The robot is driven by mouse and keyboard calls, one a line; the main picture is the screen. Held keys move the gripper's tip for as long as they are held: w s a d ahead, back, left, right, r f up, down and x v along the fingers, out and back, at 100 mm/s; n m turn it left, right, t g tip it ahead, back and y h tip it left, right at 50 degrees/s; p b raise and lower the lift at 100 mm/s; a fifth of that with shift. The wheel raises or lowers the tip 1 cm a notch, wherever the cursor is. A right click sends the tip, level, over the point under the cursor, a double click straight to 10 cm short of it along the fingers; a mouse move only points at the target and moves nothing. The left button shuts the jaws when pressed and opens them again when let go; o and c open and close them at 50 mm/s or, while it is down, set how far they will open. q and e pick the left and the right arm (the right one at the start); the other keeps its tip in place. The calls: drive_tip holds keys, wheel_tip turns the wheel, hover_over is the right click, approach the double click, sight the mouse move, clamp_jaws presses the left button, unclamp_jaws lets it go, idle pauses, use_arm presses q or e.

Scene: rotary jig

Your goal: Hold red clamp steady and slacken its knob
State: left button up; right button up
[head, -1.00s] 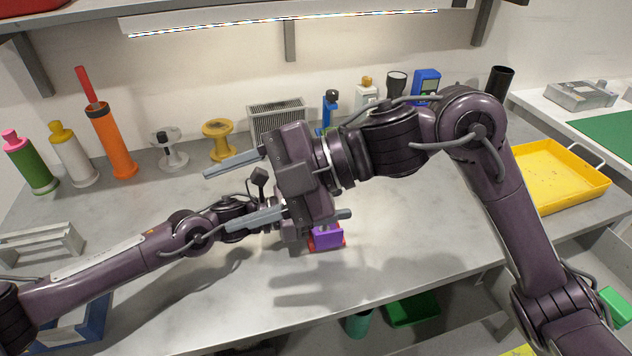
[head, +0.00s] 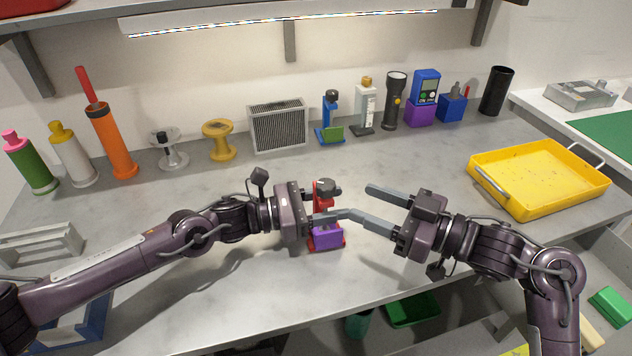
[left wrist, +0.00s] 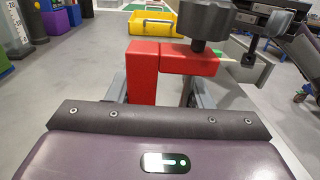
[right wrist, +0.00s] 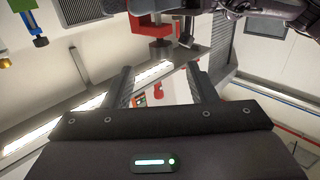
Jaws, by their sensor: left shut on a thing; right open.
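The red clamp (head: 322,200) stands upright on the bench in front of me, with a purple block (head: 326,238) at its foot. Its dark grey knob (head: 329,187) sits on top, and also shows in the left wrist view (left wrist: 205,20). My left gripper (head: 318,217) is shut on the clamp's red body (left wrist: 142,75), below the knob. My right gripper (head: 358,203) is open and empty, just right of the clamp, with its fingers pointing at it. In the right wrist view the knob (right wrist: 160,48) is beyond the fingers, apart from them.
A row of tools and bottles lines the back, including a blue clamp (head: 329,120), a grey vented box (head: 278,125) and a flashlight (head: 393,105). A yellow tray (head: 540,200) stands at the right. The bench between the row and my grippers is clear.

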sight(326, 188)
drive_tip(key=x, duration=1.1)
drive_tip(key=shift+s, duration=0.15)
drive_tip(key=shift+c, duration=0.4)
drive_tip(key=c, duration=0.9)
